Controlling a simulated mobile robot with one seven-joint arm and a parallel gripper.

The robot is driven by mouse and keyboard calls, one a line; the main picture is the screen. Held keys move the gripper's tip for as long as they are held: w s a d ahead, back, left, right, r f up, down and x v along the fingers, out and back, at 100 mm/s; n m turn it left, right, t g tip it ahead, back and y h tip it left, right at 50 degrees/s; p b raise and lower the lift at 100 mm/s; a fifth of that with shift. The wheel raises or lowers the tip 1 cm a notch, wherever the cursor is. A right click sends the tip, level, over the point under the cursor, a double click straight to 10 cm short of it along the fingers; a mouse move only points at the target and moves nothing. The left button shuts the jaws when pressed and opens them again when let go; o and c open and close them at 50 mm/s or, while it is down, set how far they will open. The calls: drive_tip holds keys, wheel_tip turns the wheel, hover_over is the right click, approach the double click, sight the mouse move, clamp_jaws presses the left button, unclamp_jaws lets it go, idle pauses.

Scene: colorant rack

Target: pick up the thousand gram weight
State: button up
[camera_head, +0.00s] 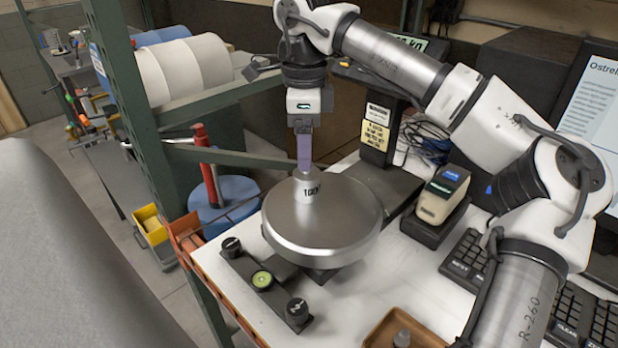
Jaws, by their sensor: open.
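The thousand gram weight (306,193) is a small silver cylinder with a knob on top and dark lettering on its side. It stands upright on the round metal pan (335,228) of a scale, toward the pan's back left. My gripper (304,166) points straight down directly above the weight, with its purple fingers at the height of the knob. The fingers appear edge-on, so the gap between them is hidden. The gripper is open. I cannot tell whether the fingers touch the knob.
The scale's display post (377,132) stands behind the pan. A handheld device in a dock (442,195), keyboards (470,262) and a monitor (596,130) are at right. A brown tray (378,338) lies in front. A green rack post (135,100) rises at left.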

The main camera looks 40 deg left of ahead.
sight(306, 178)
drive_tip(key=f+p, duration=0.1)
drive_tip(key=f, duration=0.5)
drive_tip(key=f+p, duration=0.1)
drive_tip(key=f, duration=0.2)
drive_tip(key=shift+w+p, duration=0.3)
drive_tip(key=shift+p, duration=0.05)
drive_tip(key=shift+r, duration=0.1)
drive_tip(key=shift+c, duration=0.4)
drive_tip(key=shift+a+r, duration=0.1)
clamp_jaws()
